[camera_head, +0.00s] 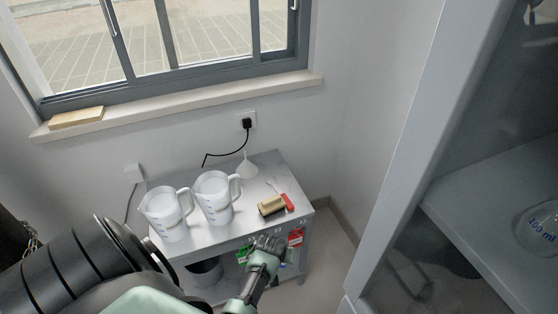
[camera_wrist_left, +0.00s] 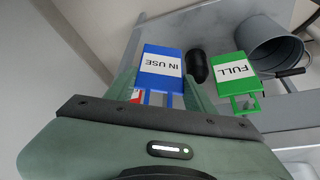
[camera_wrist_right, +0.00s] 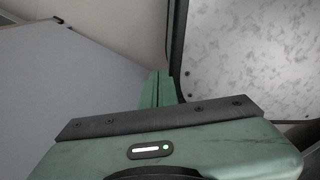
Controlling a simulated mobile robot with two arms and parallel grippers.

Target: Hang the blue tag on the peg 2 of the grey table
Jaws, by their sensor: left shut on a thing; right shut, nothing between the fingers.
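The blue tag (camera_wrist_left: 160,80), marked "IN USE", is between the fingers of my left gripper (camera_wrist_left: 163,94) in the left wrist view. In the head view my left gripper (camera_head: 268,243) is at the front edge of the grey table (camera_head: 246,222) and largely hides the tag. A green tag (camera_wrist_left: 232,68), marked "FULL", hangs beside it; it also shows in the head view (camera_head: 242,254). A red tag (camera_head: 296,237) hangs at the right. The pegs are too small or hidden to tell apart. My right gripper (camera_wrist_right: 157,84) is shut and empty in the right wrist view.
Two white measuring jugs (camera_head: 166,214) (camera_head: 214,197), a funnel (camera_head: 246,165), a wooden brush (camera_head: 271,205) and a red-handled tool (camera_head: 287,201) stand or lie on the table. A grey bucket (camera_wrist_left: 272,45) is on the shelf below. A cabinet (camera_head: 420,150) stands at the right.

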